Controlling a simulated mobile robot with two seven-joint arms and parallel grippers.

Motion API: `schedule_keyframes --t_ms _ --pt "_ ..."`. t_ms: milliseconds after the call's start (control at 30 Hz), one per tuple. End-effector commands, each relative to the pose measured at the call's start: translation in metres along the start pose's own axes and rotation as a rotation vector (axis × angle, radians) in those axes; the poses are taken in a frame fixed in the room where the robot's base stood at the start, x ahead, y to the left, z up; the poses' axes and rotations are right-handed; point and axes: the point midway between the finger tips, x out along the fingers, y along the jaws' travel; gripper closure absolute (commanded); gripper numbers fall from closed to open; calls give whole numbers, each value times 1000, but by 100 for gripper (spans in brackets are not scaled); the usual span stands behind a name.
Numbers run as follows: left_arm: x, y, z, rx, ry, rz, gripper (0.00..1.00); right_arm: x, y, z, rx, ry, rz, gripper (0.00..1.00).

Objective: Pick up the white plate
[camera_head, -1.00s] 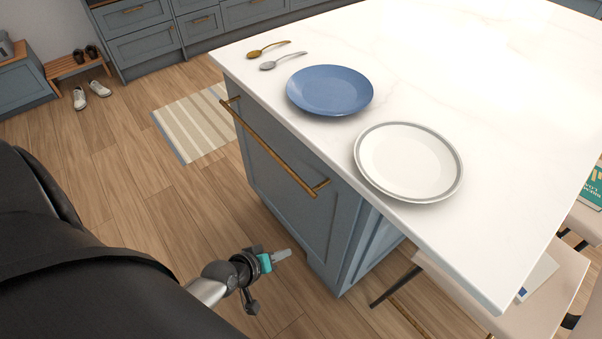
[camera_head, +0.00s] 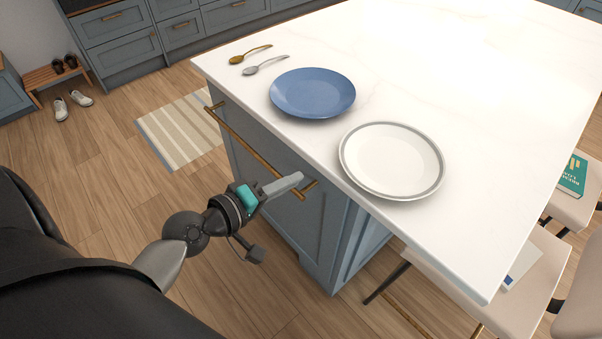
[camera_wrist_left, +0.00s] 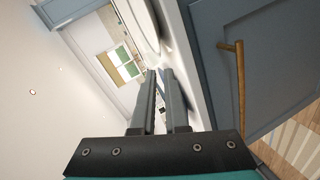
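The white plate (camera_head: 391,160) with a grey rim lies flat near the front edge of the white countertop (camera_head: 500,130). In the left wrist view a pale curved edge that looks like the plate (camera_wrist_left: 140,25) shows at the top, beyond the fingertips. My left gripper (camera_head: 298,180) is left of the plate and lower, outside the counter edge in front of the blue cabinet, not touching the plate. In the left wrist view its fingers (camera_wrist_left: 159,74) stand a narrow gap apart with nothing held between them. My right gripper is not in view.
A blue plate (camera_head: 313,93) lies left of the white plate. A gold spoon (camera_head: 250,54) and a silver spoon (camera_head: 266,65) lie beyond it. A brass cabinet handle (camera_head: 250,145) is close to my left gripper. Chairs (camera_head: 510,262) stand at the right. The counter beyond the plates is clear.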

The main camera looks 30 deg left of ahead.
Motion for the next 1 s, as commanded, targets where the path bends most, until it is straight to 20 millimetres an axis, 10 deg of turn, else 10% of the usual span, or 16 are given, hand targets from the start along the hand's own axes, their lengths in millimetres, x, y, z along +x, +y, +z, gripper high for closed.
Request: schedule_keyframes --t_ms 1000 --pt "140 -1 0 -1 0 0 88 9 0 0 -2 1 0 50"
